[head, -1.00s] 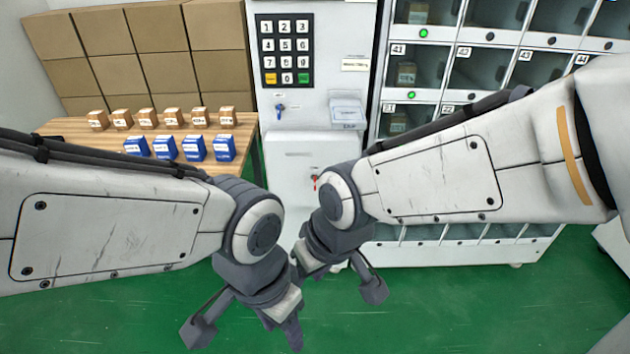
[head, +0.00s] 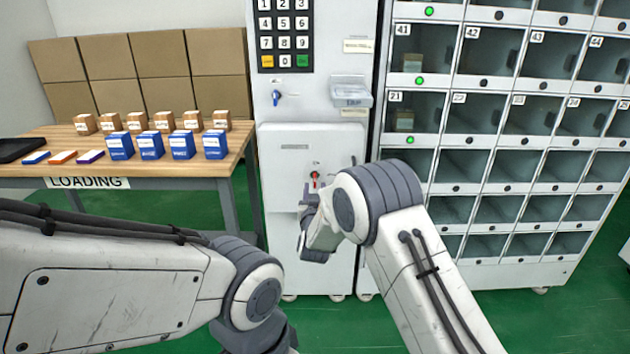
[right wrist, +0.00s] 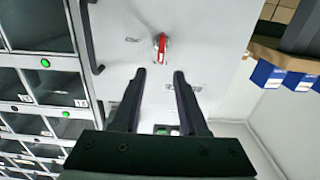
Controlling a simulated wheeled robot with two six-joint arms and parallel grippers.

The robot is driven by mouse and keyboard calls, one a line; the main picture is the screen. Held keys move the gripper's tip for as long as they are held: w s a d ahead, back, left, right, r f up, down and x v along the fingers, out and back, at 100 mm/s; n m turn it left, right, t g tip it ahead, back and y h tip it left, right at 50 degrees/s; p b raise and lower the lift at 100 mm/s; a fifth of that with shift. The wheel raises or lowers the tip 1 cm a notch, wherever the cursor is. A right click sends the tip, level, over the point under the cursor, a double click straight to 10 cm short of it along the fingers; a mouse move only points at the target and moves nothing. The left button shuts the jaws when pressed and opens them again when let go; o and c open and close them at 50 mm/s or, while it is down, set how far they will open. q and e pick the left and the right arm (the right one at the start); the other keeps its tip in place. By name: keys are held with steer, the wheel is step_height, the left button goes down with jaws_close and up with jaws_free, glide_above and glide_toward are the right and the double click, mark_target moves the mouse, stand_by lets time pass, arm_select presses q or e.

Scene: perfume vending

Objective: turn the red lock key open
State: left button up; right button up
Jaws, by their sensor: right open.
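The red lock key (head: 314,178) sits on the lower front panel of the white vending machine (head: 288,135). In the right wrist view the red key (right wrist: 161,45) stands just beyond the fingertips, roughly centred between them. My right gripper (right wrist: 160,76) is open and empty, with a clear gap between its fingers and the key, and does not touch it. In the head view my right gripper (head: 310,205) is just below the key, partly hidden by my wrist. My left arm is at the lower left; its gripper fingers are out of the picture.
A loading table (head: 110,170) with small brown and blue boxes stands left. A locker cabinet (head: 500,130) stands right. A dark handle (right wrist: 90,40) is beside the panel.

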mark_target(315, 178)
steer(key=w, duration=0.8)
steer(key=shift+w+b, duration=0.25)
steer(key=shift+b, duration=0.05)
jaws_close()
